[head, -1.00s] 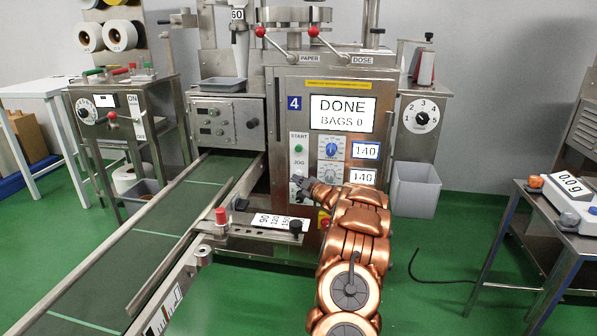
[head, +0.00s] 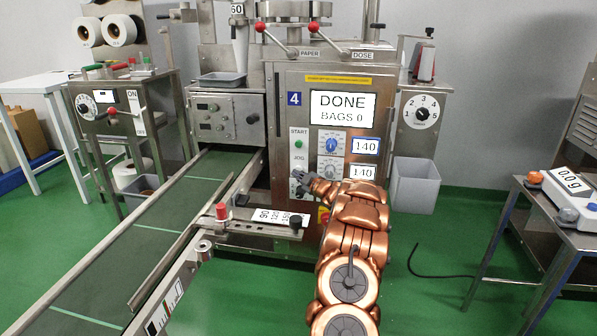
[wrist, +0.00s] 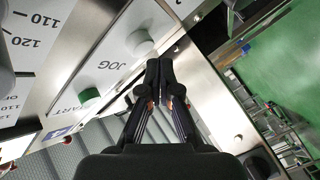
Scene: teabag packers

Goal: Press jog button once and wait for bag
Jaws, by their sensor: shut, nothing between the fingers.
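The packer's front panel (head: 363,85) carries a display (head: 343,110) reading "DONE" and "BAGS 0". Below a green START button (head: 299,145) is the JOG label, and my gripper (head: 299,180) covers the area under it in the head view. In the wrist view, the white jog button (wrist: 139,43) stands beside the JOG label, with the green START button (wrist: 89,97) further off. My gripper's fingers (wrist: 158,66) are shut and empty, with the tips just right of the jog button. I cannot tell whether they touch it.
Two knobs, the upper one blue (head: 331,145), sit right of the buttons with readouts of 140. A conveyor belt (head: 130,260) runs to the lower left and shows no bag. A scale (head: 570,190) stands on a table at right.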

